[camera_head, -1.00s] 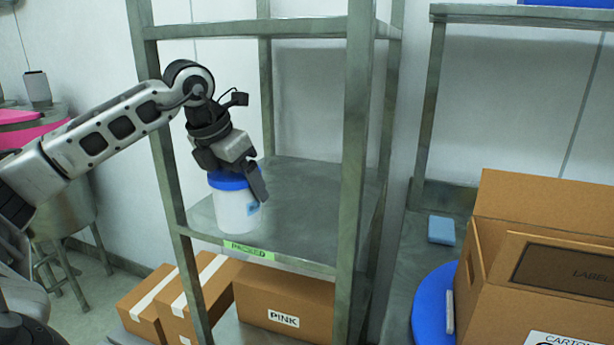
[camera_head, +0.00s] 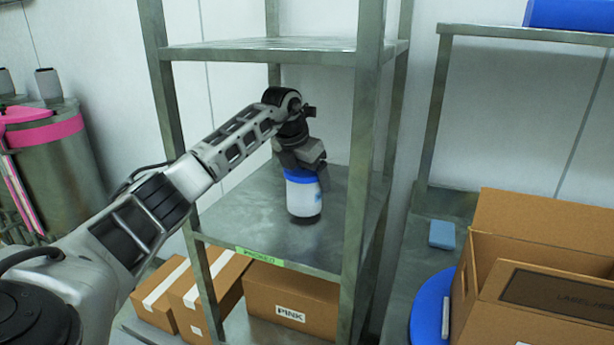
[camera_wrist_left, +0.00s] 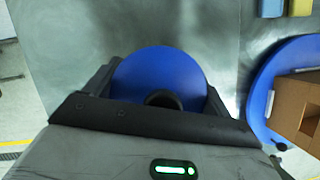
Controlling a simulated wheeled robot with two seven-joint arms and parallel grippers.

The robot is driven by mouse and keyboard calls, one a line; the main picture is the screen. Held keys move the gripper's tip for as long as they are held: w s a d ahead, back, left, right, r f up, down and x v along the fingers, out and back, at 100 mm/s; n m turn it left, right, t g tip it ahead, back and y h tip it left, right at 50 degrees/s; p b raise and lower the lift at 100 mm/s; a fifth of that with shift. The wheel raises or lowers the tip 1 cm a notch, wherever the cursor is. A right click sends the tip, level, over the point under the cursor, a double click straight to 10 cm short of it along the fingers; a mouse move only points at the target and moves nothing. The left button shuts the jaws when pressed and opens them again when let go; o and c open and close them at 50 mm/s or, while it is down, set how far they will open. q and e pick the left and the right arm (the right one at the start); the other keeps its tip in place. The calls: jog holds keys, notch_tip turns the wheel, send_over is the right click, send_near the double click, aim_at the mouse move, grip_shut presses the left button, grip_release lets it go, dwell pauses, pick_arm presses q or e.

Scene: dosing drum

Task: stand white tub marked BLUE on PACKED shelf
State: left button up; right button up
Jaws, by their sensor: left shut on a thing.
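The white tub (camera_head: 304,199) with a blue lid is upright over the middle of the shelf with the green PACKED label (camera_head: 259,257). A dark shadow lies right under its base; I cannot tell whether it touches the shelf. A small blue mark shows on its side, too small to read. My left gripper (camera_head: 303,168) is shut on the tub at its lid from above. In the left wrist view the blue lid (camera_wrist_left: 160,76) sits between the two fingers. My right gripper is not in view.
Metal shelf posts (camera_head: 365,150) stand on either side, and an upper shelf (camera_head: 260,48) is above my arm. Cardboard boxes, one marked PINK (camera_head: 290,305), lie below. An open carton (camera_head: 540,260) stands at right. The PACKED shelf around the tub is clear.

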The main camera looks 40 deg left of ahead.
aim_at(301, 169)
pick_arm(q)
jog(key=shift+f, duration=0.45)
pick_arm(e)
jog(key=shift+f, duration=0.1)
pick_arm(q)
jog(key=shift+f, duration=0.1)
jog(key=o, duration=0.9)
jog(key=shift+c, duration=0.2)
jog(key=shift+s+r, duration=0.15)
jog(key=shift+r, duration=0.3)
jog(key=v, duration=0.2)
jog(key=b+v, duration=0.1)
jog(key=v, duration=0.1)
jog(key=shift+s+a+r, duration=0.1)
jog(key=shift+s+r, duration=0.05)
jog(key=shift+s, duration=0.2)
jog(key=s+b, duration=0.3)
jog(key=s, duration=0.8)
jog(key=shift+s+b, duration=0.25)
jog(key=shift+b, duration=0.15)
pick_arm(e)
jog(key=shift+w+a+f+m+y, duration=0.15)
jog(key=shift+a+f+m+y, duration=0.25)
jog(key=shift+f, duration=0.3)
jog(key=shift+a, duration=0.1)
